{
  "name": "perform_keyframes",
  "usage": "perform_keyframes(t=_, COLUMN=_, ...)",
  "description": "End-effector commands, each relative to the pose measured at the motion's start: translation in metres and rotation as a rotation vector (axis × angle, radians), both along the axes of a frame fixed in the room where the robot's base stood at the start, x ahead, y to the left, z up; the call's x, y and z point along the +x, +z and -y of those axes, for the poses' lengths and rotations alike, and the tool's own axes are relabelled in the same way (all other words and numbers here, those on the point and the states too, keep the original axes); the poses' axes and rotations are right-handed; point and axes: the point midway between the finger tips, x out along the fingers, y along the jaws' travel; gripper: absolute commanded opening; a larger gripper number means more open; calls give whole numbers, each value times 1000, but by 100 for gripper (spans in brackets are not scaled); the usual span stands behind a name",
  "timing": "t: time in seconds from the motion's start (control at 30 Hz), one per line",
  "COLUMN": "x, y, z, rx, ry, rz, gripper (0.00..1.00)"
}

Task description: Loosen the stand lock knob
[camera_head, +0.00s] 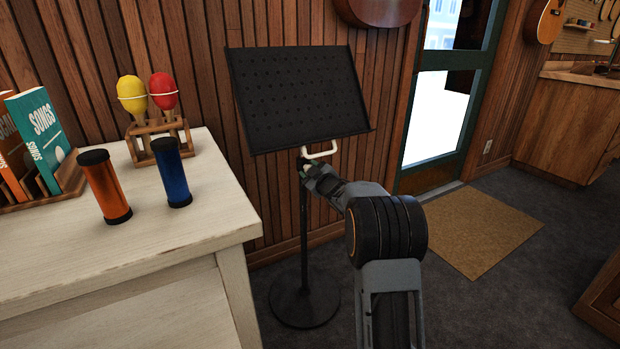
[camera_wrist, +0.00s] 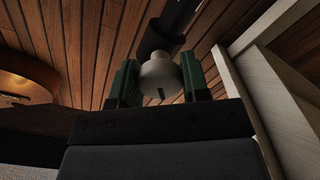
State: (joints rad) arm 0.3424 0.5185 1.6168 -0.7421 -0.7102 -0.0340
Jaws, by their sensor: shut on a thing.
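A black music stand (camera_head: 298,100) with a perforated desk stands on the floor on a round base. A pale crank-shaped piece (camera_head: 322,152) shows just under the desk. My gripper (camera_head: 304,166) is at the top of the stand's post, below the desk. In the wrist view, a pale rounded knob (camera_wrist: 160,74) with a dark slot mark sits between the two green-padded fingers of my gripper (camera_wrist: 159,84). The gripper is shut on this knob. Part of the black stand (camera_wrist: 162,38) shows behind the knob. In the head view my gripper mostly hides the knob.
A white table (camera_head: 190,222) at left holds an orange shaker (camera_head: 105,187), a blue shaker (camera_head: 172,172), maracas in a wooden rack (camera_head: 160,138) and a songbook holder (camera_head: 60,192). A wood-slat wall is behind the stand. A tan mat (camera_head: 480,228) lies by the door, with open floor around it.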

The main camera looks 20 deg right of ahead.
Motion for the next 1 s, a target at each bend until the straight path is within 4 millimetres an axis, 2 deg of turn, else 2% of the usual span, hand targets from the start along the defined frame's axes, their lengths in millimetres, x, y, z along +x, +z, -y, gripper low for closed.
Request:
perform_keyframes(t=0.7, x=0, y=0, z=0, rx=-670, ry=1, rz=77, gripper=19)
perform_keyframes(t=1.0, x=0, y=0, z=0, rx=-903, ry=1, rz=104, gripper=19)
